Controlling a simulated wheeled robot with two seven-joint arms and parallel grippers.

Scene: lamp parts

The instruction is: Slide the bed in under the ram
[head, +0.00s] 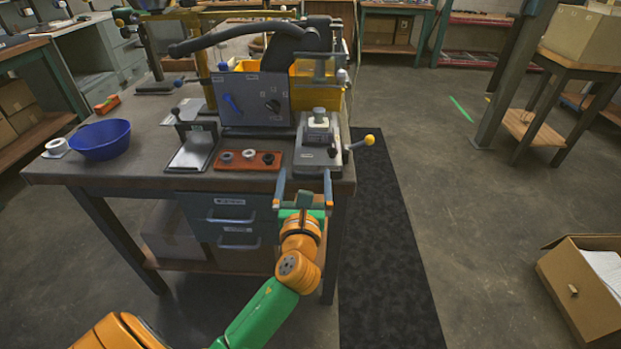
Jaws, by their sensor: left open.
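The bed (309,157) is a grey sliding block at the front right of the workbench, with a small pale part (319,116) standing on it. The ram (320,72) appears to be the metal piece on the press, above and behind the bed. The bed shows in front of the ram, not clearly beneath it. My left gripper (304,182) is open at the bench's front edge, its two fingers pointing at the bed's near end, one toward each side. I cannot tell whether they touch it. My right gripper is not in view.
A lever with a yellow knob (369,139) sticks out right of the bed. A red-brown tray (233,165) with small rings lies to its left. A grey panel (254,99) with a blue handle and the press's black lever (240,37) stand behind. A blue bowl (100,140) is far left.

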